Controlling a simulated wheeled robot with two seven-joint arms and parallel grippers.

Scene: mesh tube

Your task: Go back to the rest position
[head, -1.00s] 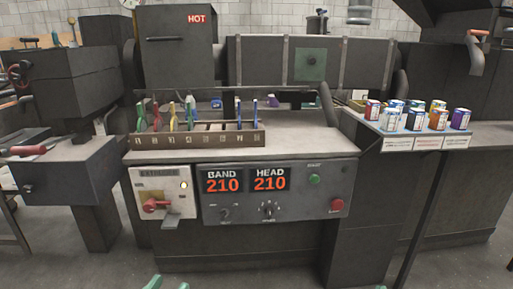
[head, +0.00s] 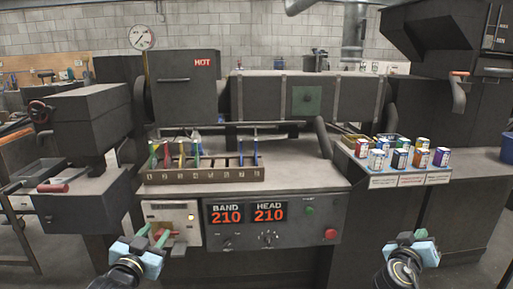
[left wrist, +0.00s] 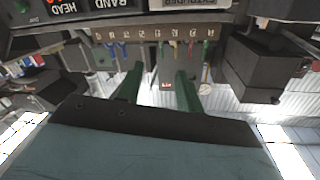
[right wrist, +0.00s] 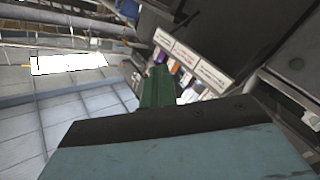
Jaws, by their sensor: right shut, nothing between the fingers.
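My left gripper (head: 153,234) is at the lower left of the head view, in front of the extruder panel. In the left wrist view its two green fingers (left wrist: 160,85) stand apart with nothing between them. My right gripper (head: 420,234) is at the lower right of the head view, in front of the bench below the cans. In the right wrist view its green fingers (right wrist: 158,88) are together and hold nothing. Both grippers appear clear of the bench.
The control panel (head: 285,238) reads BAND 210 and HEAD 210. Above it stands a slotted rack (head: 205,175) with coloured tools. Several cans (head: 400,158) stand on the right. A machine marked HOT (head: 185,85) is behind. A dark machine (head: 90,125) stands at left.

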